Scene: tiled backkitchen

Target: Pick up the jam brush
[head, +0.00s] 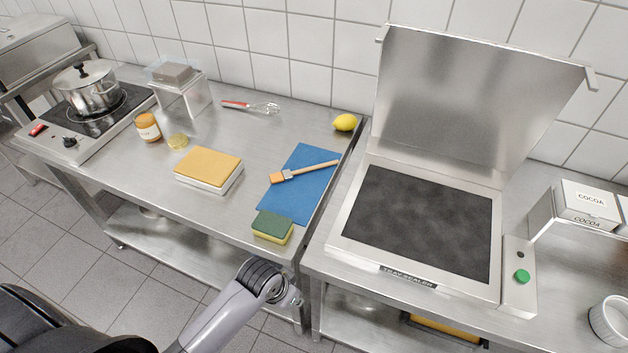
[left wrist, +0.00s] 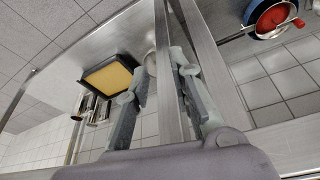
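The jam brush (head: 307,172) lies on a blue mat (head: 291,205) on the steel worktable. It has a light wooden handle pointing right and a head with an orange-brown part at the left end. My left gripper is low in front of the table's front edge, below the sponge in the head view, well apart from the brush. In the left wrist view the fingers of my left gripper (left wrist: 163,68) are spread, with nothing seen held between them. The brush is not visible in that view. My right gripper is in neither view.
A green-yellow sponge (head: 272,227) sits near the mat's front edge. A yellow-topped block (head: 208,167) stands left of the mat. A lemon (head: 345,122) and red-handled whisk (head: 250,106) lie behind. The tray sealer (head: 345,242), lid raised, stands right.

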